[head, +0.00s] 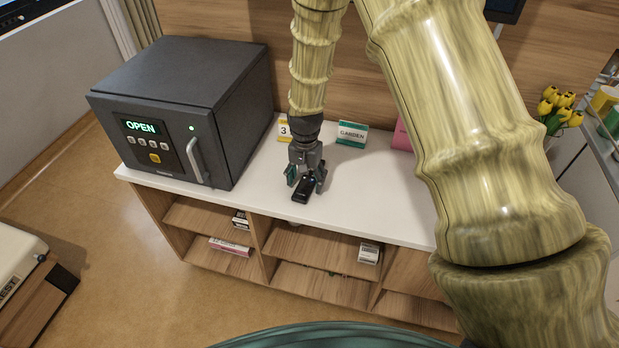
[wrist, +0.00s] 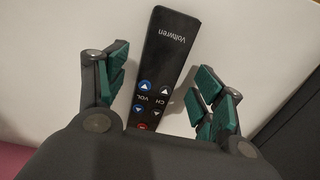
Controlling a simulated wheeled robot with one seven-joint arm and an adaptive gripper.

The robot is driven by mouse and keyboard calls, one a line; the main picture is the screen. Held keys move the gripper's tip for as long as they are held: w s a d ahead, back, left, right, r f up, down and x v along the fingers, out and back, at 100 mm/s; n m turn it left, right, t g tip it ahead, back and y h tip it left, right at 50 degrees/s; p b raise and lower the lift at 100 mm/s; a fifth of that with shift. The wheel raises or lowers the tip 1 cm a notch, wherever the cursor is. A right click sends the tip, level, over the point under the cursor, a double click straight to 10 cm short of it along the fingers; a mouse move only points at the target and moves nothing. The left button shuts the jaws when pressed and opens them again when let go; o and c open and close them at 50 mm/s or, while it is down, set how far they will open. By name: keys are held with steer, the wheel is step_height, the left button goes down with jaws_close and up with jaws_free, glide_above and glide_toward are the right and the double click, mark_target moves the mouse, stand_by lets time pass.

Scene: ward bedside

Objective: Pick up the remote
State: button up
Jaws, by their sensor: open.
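The remote (head: 303,190) is a slim black handset lying on the white cabinet top, near its front edge. My gripper (head: 306,183) points down over the remote. In the wrist view my gripper (wrist: 160,90) is open, with green-padded fingers on both sides of the remote and visible gaps between. I cannot tell how far above the top the fingertips are.
A dark grey box appliance (head: 190,105) with an "OPEN" display stands left of my gripper. A "3" card (head: 284,130), a "GARDEN" card (head: 352,134) and a pink card (head: 402,138) stand behind. Shelves below hold small boxes (head: 230,246). The white top (head: 375,185) is bare to the right.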

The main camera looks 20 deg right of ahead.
steer(key=shift+f, duration=0.45)
steer(key=shift+c, duration=0.2)
steer(key=c, duration=1.1)
steer(key=shift+r, duration=0.2)
